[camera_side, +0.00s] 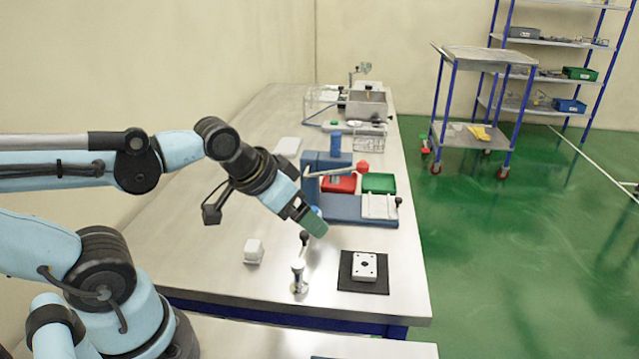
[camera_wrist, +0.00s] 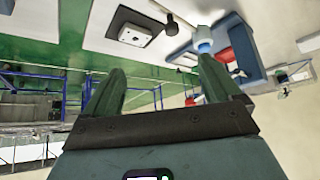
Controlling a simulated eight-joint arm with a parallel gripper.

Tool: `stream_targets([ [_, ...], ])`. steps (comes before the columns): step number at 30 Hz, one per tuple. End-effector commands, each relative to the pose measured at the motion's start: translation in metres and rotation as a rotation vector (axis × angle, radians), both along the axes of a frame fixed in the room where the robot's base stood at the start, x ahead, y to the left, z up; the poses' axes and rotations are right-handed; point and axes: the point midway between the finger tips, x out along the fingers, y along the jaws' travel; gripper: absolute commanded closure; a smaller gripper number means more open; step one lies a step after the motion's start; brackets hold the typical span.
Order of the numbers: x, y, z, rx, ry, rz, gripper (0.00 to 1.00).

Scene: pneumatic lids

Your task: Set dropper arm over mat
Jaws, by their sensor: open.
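A black mat (camera_side: 372,288) lies near the front right of the bench, with a white holed block (camera_side: 364,266) on it. In the wrist view the mat (camera_wrist: 118,18) and block (camera_wrist: 134,35) show at the top. Left of the mat stands a small silver post (camera_side: 298,279) with a dark knob (camera_side: 304,237) above it; I cannot tell for sure that this is the dropper arm. The dark knob also shows in the wrist view (camera_wrist: 171,25). My gripper (camera_side: 313,223) is open and empty, above the bench, behind and above the post. In the wrist view the fingers (camera_wrist: 162,82) are apart.
A blue fixture (camera_side: 345,208) with a red-ball lever (camera_side: 362,167) stands behind the mat. A red bin (camera_side: 340,184) and green bin (camera_side: 379,183) sit there too. A white cube (camera_side: 253,250) is left of the post. Bench left of the cube is clear.

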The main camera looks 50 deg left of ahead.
Motion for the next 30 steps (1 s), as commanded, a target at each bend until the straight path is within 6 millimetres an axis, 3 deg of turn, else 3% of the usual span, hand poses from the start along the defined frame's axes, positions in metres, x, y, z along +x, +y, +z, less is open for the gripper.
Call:
stream_targets([
  [2, 0.000, 0.000, 0.000, 0.000, 0.000, 0.000, 0.09],
  [7, 0.002, 0.001, 0.004, -0.031, 0.035, 0.050, 0.35],
  [11, 0.008, 0.005, 0.017, -0.122, 0.148, 0.217, 0.54],
  [21, 0.024, 0.019, 0.053, -0.307, 0.491, 0.841, 0.54],
  [30, 0.027, 0.022, 0.056, -0.325, 0.565, 1.018, 0.54],
])
